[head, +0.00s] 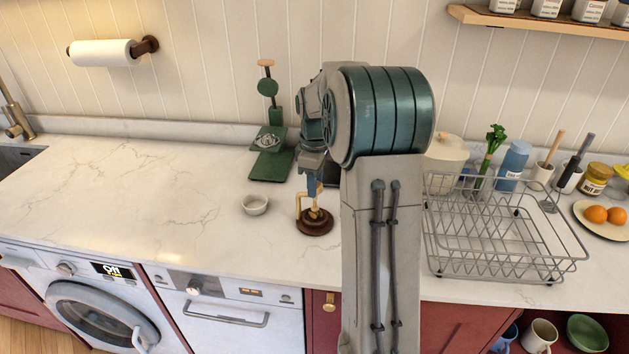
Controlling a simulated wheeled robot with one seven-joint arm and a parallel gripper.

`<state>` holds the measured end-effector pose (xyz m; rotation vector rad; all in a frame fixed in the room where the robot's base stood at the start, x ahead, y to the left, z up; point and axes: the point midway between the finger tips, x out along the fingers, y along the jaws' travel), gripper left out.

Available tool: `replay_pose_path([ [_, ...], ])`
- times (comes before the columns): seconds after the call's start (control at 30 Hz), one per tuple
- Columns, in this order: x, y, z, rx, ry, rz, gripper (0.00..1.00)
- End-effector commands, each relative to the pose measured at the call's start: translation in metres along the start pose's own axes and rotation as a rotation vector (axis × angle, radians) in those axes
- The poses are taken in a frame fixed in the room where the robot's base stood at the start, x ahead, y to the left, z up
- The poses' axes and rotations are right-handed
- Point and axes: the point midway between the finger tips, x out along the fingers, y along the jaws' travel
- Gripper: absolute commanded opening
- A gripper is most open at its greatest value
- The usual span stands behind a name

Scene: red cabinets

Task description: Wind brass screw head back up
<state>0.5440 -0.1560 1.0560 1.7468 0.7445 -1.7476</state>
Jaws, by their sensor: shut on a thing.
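A small brass screw device (299,205) stands upright on a round dark wooden base (315,226) on the white counter. My gripper (312,177) points down from above and is shut on the screw head at the top of this device. The screw head itself is mostly hidden between my fingers. The brass frame below it shows on the left side and in the middle.
A white bowl (255,204) stands just left of the base. A green stand (270,168) is behind it. A wire dish rack (500,240) and a lidded pot (446,155) are to the right. The counter at left is clear.

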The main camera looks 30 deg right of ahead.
Motion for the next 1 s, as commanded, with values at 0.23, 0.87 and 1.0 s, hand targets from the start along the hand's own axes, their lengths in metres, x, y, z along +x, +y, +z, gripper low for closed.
replay_pose_path([
  [0.23, -0.0012, 0.0007, 0.0004, -0.070, 0.000, 0.003, 0.12],
  [0.87, -0.0009, 0.0004, 0.0002, -0.084, 0.000, 0.002, 0.57],
  [1.0, -0.0005, 0.0002, 0.0001, -0.084, 0.000, 0.001, 0.57],
])
